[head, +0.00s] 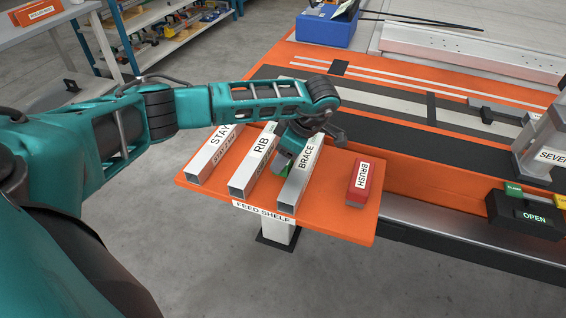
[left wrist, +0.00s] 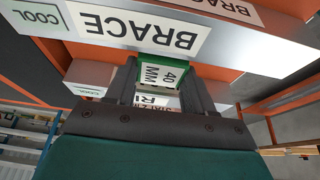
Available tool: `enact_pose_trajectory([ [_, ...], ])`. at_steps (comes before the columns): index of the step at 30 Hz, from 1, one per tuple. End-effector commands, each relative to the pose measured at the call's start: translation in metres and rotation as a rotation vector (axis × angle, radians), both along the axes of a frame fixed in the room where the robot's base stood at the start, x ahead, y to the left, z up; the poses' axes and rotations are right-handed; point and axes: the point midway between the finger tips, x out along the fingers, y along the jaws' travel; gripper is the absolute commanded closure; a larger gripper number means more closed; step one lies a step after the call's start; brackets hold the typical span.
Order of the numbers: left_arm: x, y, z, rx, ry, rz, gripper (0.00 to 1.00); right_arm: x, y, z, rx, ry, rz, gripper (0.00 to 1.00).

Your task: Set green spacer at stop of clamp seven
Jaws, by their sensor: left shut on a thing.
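The green spacer (left wrist: 168,68), marked "40 MM", sits between the fingers of my left gripper (left wrist: 162,84), which is shut on it. In the head view, the left gripper (head: 286,160) is low over the feed shelf (head: 330,213), between the bars RIB (head: 250,165) and BRACE (head: 295,188); only a little green of the spacer shows there. Whether the spacer touches the shelf I cannot tell. Clamp seven (head: 545,150) stands at the right edge, partly cut off; its stop is not clearly visible. My right gripper is not in view.
The bar STAY (head: 210,155) lies left of RIB, and a red brush (head: 359,183) lies right of BRACE. A black box (head: 524,215) reading OPEN sits by clamp seven. A blue bin (head: 327,27) stands at the back. The dark bench strip (head: 400,125) is mostly clear.

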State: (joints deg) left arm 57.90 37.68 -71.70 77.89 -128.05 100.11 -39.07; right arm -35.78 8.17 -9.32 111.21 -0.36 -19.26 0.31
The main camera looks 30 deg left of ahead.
Motion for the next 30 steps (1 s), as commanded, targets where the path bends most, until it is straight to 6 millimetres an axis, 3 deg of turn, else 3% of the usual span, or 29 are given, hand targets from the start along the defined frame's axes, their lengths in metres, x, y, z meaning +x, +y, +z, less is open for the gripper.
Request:
enact_pose_trajectory([
  [8, -0.001, 0.000, 0.001, 0.001, 0.002, -0.001, 0.79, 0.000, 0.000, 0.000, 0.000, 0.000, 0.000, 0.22],
  [14, 0.000, 0.000, 0.018, 0.000, 0.000, 0.000, 0.79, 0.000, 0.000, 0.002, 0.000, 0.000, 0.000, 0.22],
  [20, 0.001, 0.000, 0.059, 0.000, -0.004, -0.002, 0.79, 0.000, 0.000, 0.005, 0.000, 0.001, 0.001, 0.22],
  [30, 0.000, 0.000, 0.154, 0.000, -0.005, -0.001, 0.79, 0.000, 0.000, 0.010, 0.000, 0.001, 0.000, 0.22],
])
